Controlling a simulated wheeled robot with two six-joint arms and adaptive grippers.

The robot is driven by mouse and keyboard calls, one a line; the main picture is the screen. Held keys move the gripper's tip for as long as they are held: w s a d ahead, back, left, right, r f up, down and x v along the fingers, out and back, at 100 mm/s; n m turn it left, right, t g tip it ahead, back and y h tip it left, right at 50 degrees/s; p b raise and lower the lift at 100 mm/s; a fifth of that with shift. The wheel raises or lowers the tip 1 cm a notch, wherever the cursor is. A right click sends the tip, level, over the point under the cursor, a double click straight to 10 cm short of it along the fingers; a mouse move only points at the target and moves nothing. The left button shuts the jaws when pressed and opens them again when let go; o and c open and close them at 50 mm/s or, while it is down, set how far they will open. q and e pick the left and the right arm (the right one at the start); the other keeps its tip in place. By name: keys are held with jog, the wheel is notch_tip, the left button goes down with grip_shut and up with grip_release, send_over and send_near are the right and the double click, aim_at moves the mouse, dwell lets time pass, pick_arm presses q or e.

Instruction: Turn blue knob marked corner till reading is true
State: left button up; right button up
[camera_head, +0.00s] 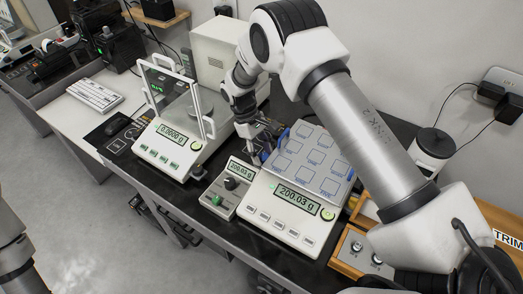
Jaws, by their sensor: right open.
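The right-hand balance (265,212) has a grey pan marked with several blue-outlined squares, and its display (298,199) reads 200.03 g. A small box (224,207) stands just left of it, with a display (240,171) also reading 200.03 g, a dark knob (231,183) and a green knob or button (216,200). A blue part (283,138) shows at the pan's left rear edge; I cannot tell whether it is a knob. My right gripper (258,157) is open, pointing down by the pan's left edge behind the small box. Its fingertips are small, and contact is unclear. My left gripper is out of view.
A glass-shielded balance (165,150) reading 0.0000 g stands to the left. A white boxy unit (213,55) is behind. A wooden box with metal knobs (352,258) and a white canister (432,148) are right.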

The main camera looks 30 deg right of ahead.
jog(key=shift+s, duration=0.1)
grip_shut()
jog(key=shift+a+r+n+h+p, duration=0.15)
jog(key=shift+n+h+p, duration=0.25)
jog(key=shift+n, duration=0.5)
jog(key=shift+n+t, duration=0.4)
jog(key=shift+n, duration=0.2)
grip_release()
jog(key=v, duration=1.1)
jog(key=shift+w+a+r, duration=0.2)
jog(key=shift+w+r, duration=0.05)
jog(key=shift+r, duration=0.05)
